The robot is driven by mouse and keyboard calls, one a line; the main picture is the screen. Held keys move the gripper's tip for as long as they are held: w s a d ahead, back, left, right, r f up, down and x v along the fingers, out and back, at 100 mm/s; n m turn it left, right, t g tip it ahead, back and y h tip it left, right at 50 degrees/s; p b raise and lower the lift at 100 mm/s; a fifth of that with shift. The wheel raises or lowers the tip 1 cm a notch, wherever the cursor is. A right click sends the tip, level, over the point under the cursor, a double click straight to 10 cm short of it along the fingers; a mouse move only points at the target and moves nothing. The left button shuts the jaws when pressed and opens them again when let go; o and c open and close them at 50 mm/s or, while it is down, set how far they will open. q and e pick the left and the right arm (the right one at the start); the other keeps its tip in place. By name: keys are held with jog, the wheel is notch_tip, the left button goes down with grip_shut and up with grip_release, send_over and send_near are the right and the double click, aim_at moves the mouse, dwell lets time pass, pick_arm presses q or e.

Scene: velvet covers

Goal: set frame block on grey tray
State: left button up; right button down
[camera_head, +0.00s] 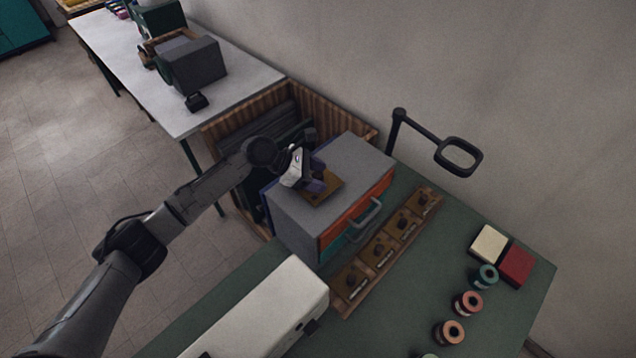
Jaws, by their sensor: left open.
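My left gripper (310,182) is open above the top of a grey cabinet (346,154) with orange and teal drawer fronts. A flat ochre-brown piece (328,193) lies on the cabinet top under and beside the fingers. Purple-grey parts show at the fingertips; I cannot tell whether they are fingers or a block. I cannot single out the frame block or a grey tray for certain. The gripper hides part of the cabinet top. My right gripper is not in view.
A wooden rack (382,253) with several compartments stands before the drawers. A long white box (262,312) lies on the green table (228,297). Several spools (467,303), a cream block (488,244), a red block (516,264) and a black ring stand (398,130) are at right.

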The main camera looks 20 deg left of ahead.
pick_arm(q)
jog(key=shift+d+f, duration=0.1)
grip_shut()
dwell(0.5)
